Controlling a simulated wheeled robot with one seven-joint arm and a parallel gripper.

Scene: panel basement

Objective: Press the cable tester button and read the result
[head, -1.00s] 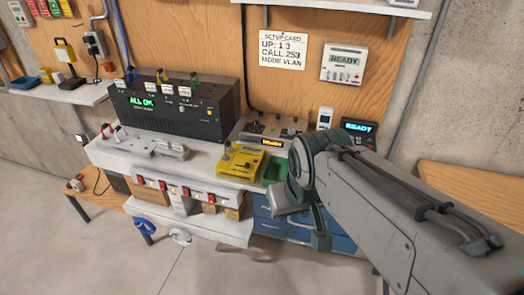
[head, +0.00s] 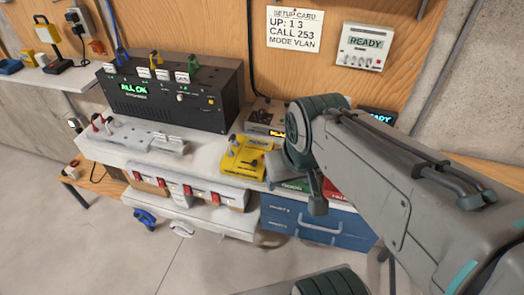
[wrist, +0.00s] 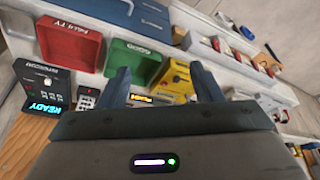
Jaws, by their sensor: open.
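A yellow device (head: 248,158) with dark leads or knobs on top lies on the white bench, left of my arm in the head view. It looks like the cable tester, but its label is too small to read. In the wrist view the yellow device (wrist: 179,82) shows beyond and between my fingers, partly covered by the right one. My gripper (wrist: 163,80) is open, with nothing between its fingers, and looks apart from the device. In the head view my arm hides the bench on the right. I cannot make out a result on the yellow device.
A black box (head: 172,97) reads "ALL OK". A setup card (head: 294,30) and a wall unit (head: 366,46) reading "READY" hang behind. Green (wrist: 134,58) and red (wrist: 70,40) trays lie near the gripper, beside a black "READY" device (wrist: 45,88). Blue drawers (head: 315,226) stand below.

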